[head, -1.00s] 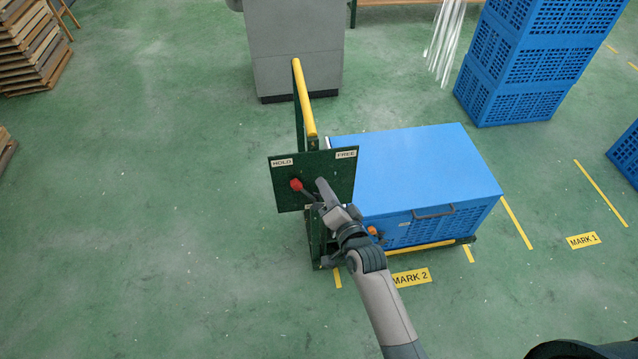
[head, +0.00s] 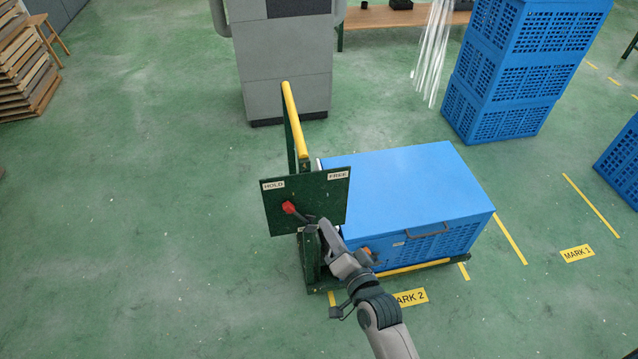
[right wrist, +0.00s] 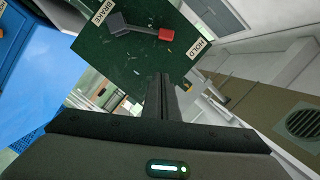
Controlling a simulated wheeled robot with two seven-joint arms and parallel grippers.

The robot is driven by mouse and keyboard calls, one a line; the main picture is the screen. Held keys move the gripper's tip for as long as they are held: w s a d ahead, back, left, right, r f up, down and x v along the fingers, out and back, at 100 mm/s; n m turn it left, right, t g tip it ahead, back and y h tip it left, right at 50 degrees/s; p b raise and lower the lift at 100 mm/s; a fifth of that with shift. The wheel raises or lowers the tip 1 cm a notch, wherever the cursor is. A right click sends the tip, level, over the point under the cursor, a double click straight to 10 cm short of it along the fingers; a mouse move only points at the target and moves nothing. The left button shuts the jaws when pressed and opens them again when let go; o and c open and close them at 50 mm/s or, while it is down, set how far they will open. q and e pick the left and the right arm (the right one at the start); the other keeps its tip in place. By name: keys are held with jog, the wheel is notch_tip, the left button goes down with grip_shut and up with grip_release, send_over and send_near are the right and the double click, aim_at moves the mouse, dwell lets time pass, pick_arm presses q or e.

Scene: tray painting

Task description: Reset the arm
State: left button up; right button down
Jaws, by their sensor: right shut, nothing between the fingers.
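My right gripper (head: 328,230) is shut and empty, just in front of the lower right edge of a dark green panel (head: 330,197) on a cart. In the right wrist view its closed fingers (right wrist: 162,95) point at the panel, with nothing between them. The lever's red knob (right wrist: 165,34) also shows in the right wrist view, near HOLD. My left gripper is not in view.
A grey cabinet (head: 285,70) and stacked blue crates (head: 515,75) stand further back. The floor at left is clear.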

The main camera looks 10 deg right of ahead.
jog(key=s+d+f+n+g+h, duration=0.1)
jog(key=s+f+n+g, duration=0.3)
jog(key=f, duration=0.9)
jog(key=s+d+f+n+g, duration=0.1)
jog(key=s+f, duration=0.4)
jog(key=f, duration=0.8)
jog(key=s+d+f+n+g, duration=0.2)
jog(key=s+f+n, duration=0.1)
jog(key=s+f, duration=0.7)
jog(key=s+d+f+n+g+h, duration=0.1)
jog(key=s+d+f+n+g, duration=0.2)
jog(key=s+f, duration=0.6)
jog(key=s, duration=0.3)
jog(key=shift+d+f, duration=0.3)
jog(key=shift+f, duration=0.1)
